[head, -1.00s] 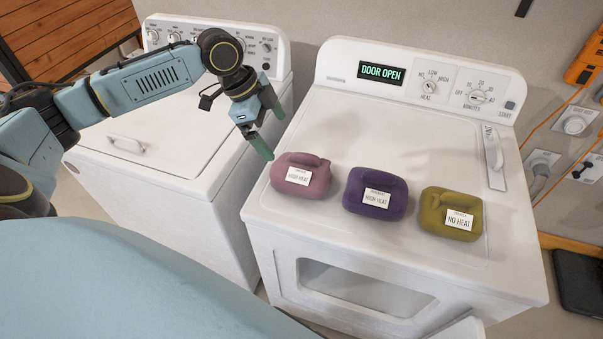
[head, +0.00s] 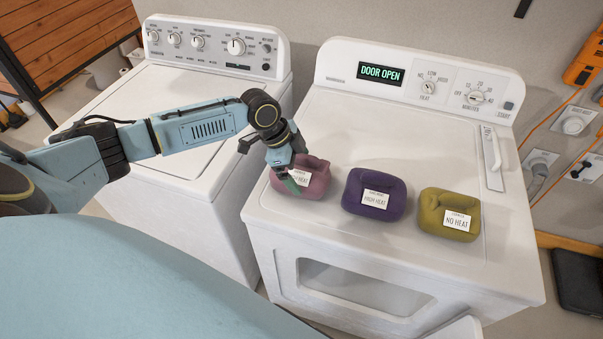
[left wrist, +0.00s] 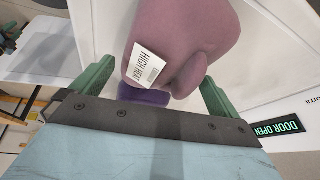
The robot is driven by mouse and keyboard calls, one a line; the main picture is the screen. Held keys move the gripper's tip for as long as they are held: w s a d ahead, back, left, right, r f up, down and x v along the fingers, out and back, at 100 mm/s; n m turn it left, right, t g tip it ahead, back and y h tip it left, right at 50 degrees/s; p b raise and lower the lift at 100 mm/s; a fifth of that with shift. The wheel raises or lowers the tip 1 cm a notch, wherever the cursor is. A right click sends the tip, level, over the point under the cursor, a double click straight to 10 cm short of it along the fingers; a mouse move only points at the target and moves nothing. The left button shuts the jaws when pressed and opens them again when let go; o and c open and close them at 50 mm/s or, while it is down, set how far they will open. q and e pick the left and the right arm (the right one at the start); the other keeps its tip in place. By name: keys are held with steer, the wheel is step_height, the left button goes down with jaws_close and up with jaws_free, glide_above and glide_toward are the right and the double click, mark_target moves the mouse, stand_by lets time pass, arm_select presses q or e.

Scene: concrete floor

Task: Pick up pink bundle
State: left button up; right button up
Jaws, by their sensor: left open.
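The pink bundle (head: 317,181) sits at the left of the dryer top (head: 410,150), with a white "HIGH HEAT" label on it. My left gripper (head: 292,178) is open at the bundle's left part and hides some of it and its label. In the left wrist view the bundle (left wrist: 195,35) lies ahead of and between the two green fingers of the gripper (left wrist: 158,90). I cannot tell whether the fingers touch it. My right gripper is not in view.
A purple bundle (head: 374,207) sits just right of the pink one, and an olive bundle (head: 448,225) labelled "NO HEAT" is farther right. A washer (head: 150,115) stands left of the dryer. The dryer top behind the bundles is clear. The display reads "DOOR OPEN".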

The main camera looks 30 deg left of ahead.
arm_select(q)
steer(key=c, duration=1.6)
